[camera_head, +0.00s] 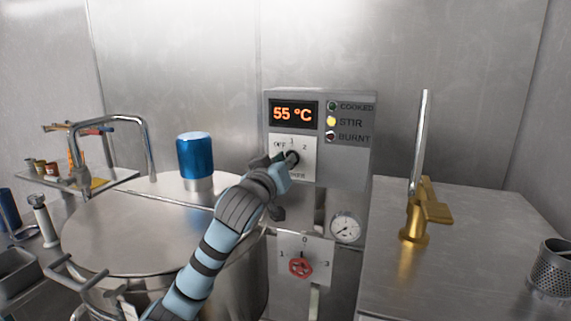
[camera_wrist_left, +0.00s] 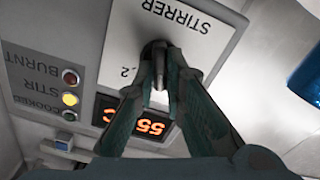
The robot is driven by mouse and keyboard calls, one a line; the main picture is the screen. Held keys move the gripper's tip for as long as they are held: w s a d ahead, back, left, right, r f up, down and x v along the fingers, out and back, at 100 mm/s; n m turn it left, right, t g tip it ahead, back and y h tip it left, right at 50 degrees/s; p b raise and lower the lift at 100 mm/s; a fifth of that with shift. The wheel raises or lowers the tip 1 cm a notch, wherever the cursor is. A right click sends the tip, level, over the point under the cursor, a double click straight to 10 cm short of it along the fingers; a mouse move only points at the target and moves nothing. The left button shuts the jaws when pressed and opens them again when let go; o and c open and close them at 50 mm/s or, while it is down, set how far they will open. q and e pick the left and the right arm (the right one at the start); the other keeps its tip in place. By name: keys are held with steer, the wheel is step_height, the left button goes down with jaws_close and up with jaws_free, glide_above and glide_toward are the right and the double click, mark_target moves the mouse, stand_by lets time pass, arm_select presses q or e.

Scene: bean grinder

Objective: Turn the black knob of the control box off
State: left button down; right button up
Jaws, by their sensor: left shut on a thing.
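The grey control box (camera_head: 350,160) is on the back wall. Its display (camera_head: 294,114) reads 55 °C, and the yellow STIR light (camera_head: 331,121) is lit. The black knob (camera_head: 294,156) sits on its white dial plate (camera_head: 308,172), marked OFF, 1 and 2. My left gripper (camera_head: 284,161) reaches it from the lower left and is shut on it. In the left wrist view, the fingertips (camera_wrist_left: 160,62) close around the knob (camera_wrist_left: 156,48) on the STIRRER plate (camera_wrist_left: 185,22). The fingers hide part of the dial, so the knob's exact setting is unclear. My right gripper is not in view.
A large steel kettle (camera_head: 120,240) with a blue-topped cylinder (camera_head: 195,157) stands left, below my left arm. A brass lever valve (camera_head: 417,215) stands on the right cabinet.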

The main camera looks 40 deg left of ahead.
arm_select(q)
steer(key=n+b, duration=0.1)
steer(key=n, duration=0.3)
steer(key=shift+a+n, duration=0.1)
steer(key=shift+n, duration=0.2)
stand_by(0.3)
steer(key=c, duration=1.7)
jaws_free()
steer(key=shift+o, duration=0.2)
steer(key=shift+s, duration=0.1)
steer(key=v, duration=0.7)
steer(key=shift+s, duration=0.25)
steer(key=shift+w+f, duration=0.1)
